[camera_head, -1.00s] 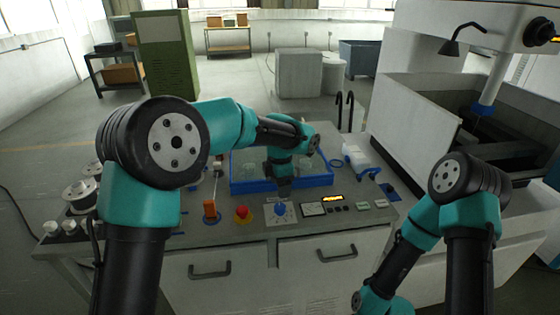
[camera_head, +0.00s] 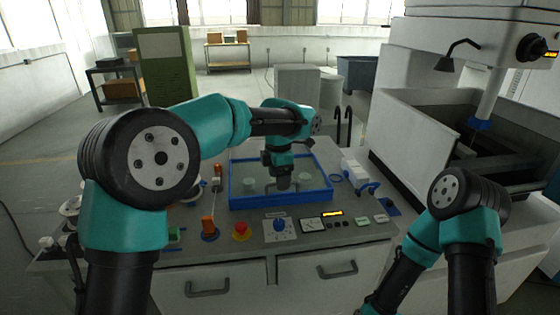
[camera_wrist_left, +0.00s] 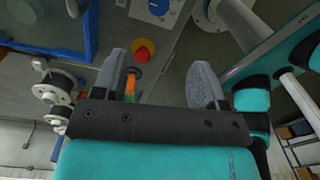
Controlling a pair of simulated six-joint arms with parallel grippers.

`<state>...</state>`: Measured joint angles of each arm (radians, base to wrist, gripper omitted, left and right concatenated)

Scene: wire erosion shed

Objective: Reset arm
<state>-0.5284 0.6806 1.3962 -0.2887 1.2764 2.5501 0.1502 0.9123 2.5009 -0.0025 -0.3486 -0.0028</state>
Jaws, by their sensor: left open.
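My left arm reaches in from the left in the head view, and its gripper (camera_head: 283,183) points down over the blue-rimmed tray (camera_head: 235,204). In the left wrist view the two fingers of my left gripper (camera_wrist_left: 162,85) are spread apart with nothing between them. The red button (camera_wrist_left: 143,50) and an orange-handled lever (camera_wrist_left: 130,82) show behind the fingers. My right arm shows at the lower right of the head view, bent downward, and its gripper is out of the picture.
White spools (camera_head: 70,207) stand at the left edge. The large machine (camera_head: 410,145) bounds the right side.

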